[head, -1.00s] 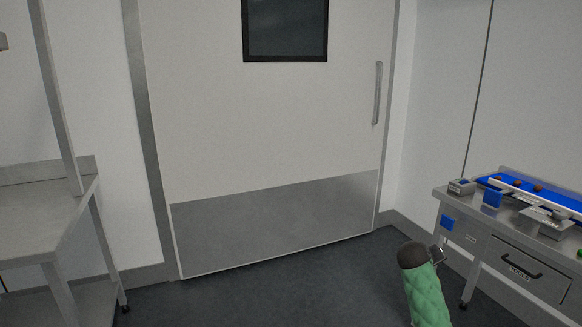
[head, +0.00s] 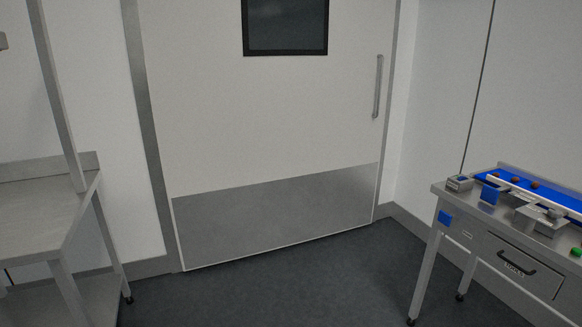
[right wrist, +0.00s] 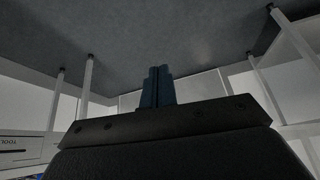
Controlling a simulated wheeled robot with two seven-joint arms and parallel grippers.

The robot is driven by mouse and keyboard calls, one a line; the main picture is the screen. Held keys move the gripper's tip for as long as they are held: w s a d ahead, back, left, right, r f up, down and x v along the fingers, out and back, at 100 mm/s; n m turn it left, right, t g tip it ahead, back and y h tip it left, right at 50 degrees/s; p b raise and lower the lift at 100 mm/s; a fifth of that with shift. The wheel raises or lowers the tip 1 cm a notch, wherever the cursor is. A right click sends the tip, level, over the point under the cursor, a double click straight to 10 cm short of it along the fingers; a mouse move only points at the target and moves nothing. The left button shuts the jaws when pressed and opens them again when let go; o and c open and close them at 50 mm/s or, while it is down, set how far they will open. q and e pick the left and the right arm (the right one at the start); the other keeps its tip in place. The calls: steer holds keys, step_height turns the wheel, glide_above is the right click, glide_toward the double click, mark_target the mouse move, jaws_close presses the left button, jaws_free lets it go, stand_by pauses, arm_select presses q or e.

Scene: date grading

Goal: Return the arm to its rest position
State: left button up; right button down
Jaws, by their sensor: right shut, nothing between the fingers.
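My right gripper (right wrist: 158,87) shows in the right wrist view, with its two dark blue fingers together and nothing between them. Dark floor lies beyond the fingertips. Neither of my arms shows in the head view at this moment. My left gripper is in no view.
A closed white door (head: 262,110) with a metal kick plate and a vertical handle (head: 377,86) stands ahead. A steel table (head: 40,215) is at the left. A steel workbench (head: 478,240) with a blue belt (head: 545,193) and a drawer is at the right. The floor (head: 290,285) between is clear.

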steer(key=s+a+f+g, duration=0.1)
steer(key=s+f, duration=0.3)
steer(key=s, duration=0.4)
steer(key=s+a+f+g+p, duration=0.1)
steer(key=s+f+g, duration=0.1)
steer(key=s, duration=0.6)
steer(key=shift+f, duration=0.85)
steer(key=shift+s, duration=0.1)
